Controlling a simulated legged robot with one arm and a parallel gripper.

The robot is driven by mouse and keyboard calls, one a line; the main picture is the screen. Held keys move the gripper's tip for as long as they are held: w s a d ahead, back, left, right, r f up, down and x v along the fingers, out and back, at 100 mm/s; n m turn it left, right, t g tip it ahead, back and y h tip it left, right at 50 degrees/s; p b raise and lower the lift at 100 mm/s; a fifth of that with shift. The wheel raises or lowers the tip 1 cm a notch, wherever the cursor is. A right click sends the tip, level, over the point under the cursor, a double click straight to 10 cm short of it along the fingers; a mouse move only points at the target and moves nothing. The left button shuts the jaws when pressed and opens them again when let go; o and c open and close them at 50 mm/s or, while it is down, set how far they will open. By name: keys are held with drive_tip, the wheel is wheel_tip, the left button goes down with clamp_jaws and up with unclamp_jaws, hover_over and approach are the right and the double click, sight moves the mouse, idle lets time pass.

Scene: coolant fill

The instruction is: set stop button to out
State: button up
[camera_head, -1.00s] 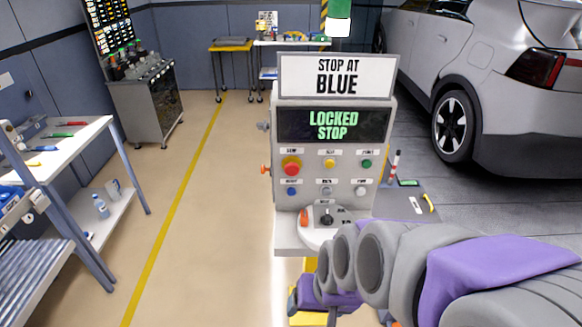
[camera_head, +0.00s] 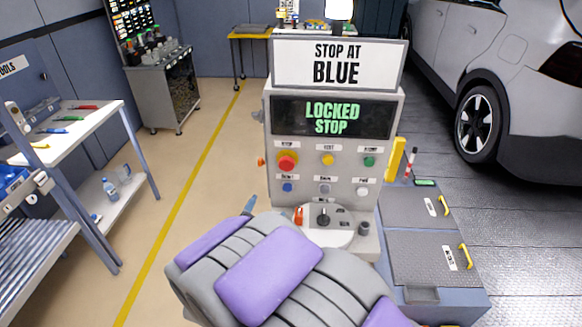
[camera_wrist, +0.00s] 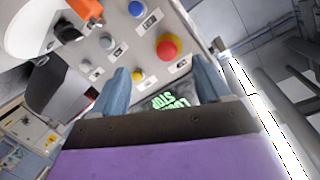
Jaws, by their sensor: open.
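The stop button is a large red mushroom knob on a yellow base (camera_head: 287,161), at the upper left of the button rows on the grey console (camera_head: 268,215). The screen (camera_head: 333,117) above it reads "LOCKED STOP". In the wrist view the red stop button (camera_wrist: 168,47) shows beyond and between the two blue-grey fingertips. My gripper (camera_wrist: 160,78) is open and empty, its fingers apart from the button. In the head view my arm covers the lower middle, and one fingertip (camera_head: 249,204) shows left of the console. How far the button is pressed in, I cannot tell.
Other buttons sit close by: yellow (camera_head: 327,159), green (camera_head: 369,161), blue (camera_head: 287,187) and white (camera_head: 362,191). Below them are an orange lever (camera_head: 298,215) and a black knob (camera_head: 323,216) on a white ledge. A sign (camera_head: 338,64) tops the console. Floor left of it is clear.

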drive_tip(key=t+h, duration=0.1)
drive_tip(key=b, duration=0.3)
approach(285, 167)
drive_tip(key=shift+t+h, duration=0.3)
drive_tip(key=shift+t, duration=0.1)
drive_tip(key=x, duration=0.8)
drive_tip(key=shift+w+f, duration=0.4)
drive_tip(key=shift+w+d, duration=0.2)
drive_tip(key=shift+w, duration=0.15)
drive_tip(key=shift+a, duration=0.1)
